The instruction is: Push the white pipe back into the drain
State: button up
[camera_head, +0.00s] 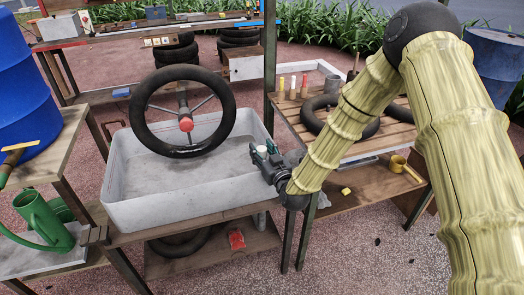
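My gripper (262,153) is at the right rim of the large pale basin (190,203), with its fingertips toward the basin's inside. The fingers are small and dark with pale and green parts, so I cannot tell whether they are open or shut. A short pale upright pipe-like piece (260,221) shows below the basin's right front corner, above the lower shelf. It may be the white pipe; its upper end is hidden, and my gripper is above it, apart. I cannot make out a drain opening in the basin.
A red item (236,239) lies on the lower shelf (200,259). A slatted table (355,150) with tyres stands at right. Paving at lower right is clear.

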jog(key=shift+o, duration=0.3)
jog(key=v, duration=1.2)
jog(key=shift+s, duration=0.1)
